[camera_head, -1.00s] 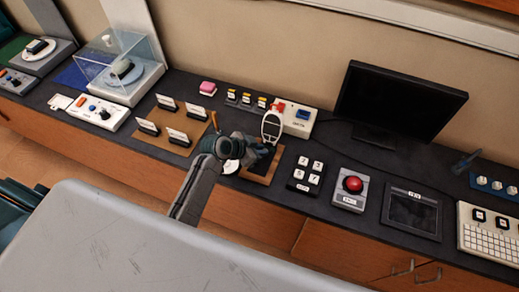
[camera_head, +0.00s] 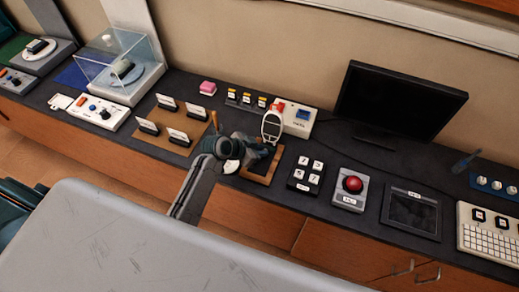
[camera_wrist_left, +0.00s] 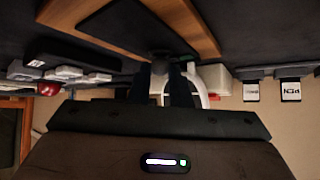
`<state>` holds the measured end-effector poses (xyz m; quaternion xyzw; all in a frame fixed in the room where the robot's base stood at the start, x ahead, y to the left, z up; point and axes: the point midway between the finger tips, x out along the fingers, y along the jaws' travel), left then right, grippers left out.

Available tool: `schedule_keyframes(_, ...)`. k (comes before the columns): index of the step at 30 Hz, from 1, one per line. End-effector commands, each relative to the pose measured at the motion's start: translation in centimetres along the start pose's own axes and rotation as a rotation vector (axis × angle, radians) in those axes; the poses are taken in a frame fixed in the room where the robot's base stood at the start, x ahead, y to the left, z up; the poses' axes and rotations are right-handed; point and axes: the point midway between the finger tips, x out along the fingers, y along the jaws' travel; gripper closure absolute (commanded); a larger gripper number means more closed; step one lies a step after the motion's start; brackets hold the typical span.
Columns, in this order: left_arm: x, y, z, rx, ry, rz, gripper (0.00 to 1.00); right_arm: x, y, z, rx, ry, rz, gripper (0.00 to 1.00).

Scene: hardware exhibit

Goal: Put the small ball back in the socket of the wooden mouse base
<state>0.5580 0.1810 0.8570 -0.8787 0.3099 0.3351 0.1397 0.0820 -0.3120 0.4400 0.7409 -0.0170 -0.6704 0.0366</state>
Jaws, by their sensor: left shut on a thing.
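The wooden mouse base (camera_head: 264,180) is a brown frame with a dark inset, near the front edge of the dark counter. It also shows at the top of the left wrist view (camera_wrist_left: 200,32). My left gripper (camera_head: 264,150) is over the base, pointing down at it and partly covering it. In the left wrist view its fingers (camera_wrist_left: 166,84) are shut on a small dark rounded thing, the small ball (camera_wrist_left: 160,56), close to the base. The ball is hidden in the head view. The socket is hidden, so I cannot tell whether the ball touches it. My right gripper is not in view.
A white oval upright piece (camera_head: 271,125) stands right behind the base. A number-key block (camera_head: 306,174) and a red button box (camera_head: 350,189) are to the right. A card board (camera_head: 172,130) is to the left. A grey table (camera_head: 130,250) is in front.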

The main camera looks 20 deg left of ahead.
Motion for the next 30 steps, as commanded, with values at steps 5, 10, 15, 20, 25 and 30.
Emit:
schedule_keyframes(5,0.00,0.01,-0.01,0.000,0.000,0.000,1.00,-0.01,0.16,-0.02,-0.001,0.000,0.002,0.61)
schedule_keyframes(10,0.01,0.01,0.00,0.000,0.000,0.000,1.00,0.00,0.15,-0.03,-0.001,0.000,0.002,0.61)
schedule_keyframes(15,0.13,0.02,0.13,-0.001,0.000,0.000,1.00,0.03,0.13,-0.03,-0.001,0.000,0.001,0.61)
schedule_keyframes(20,0.21,0.02,0.22,-0.001,0.000,0.000,1.00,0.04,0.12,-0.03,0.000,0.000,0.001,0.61)
schedule_keyframes(25,0.21,0.02,0.22,0.000,0.000,0.000,1.00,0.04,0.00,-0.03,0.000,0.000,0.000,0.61)
schedule_keyframes(30,0.21,0.02,0.21,0.000,0.000,0.000,0.67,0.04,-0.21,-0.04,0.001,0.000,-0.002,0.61)
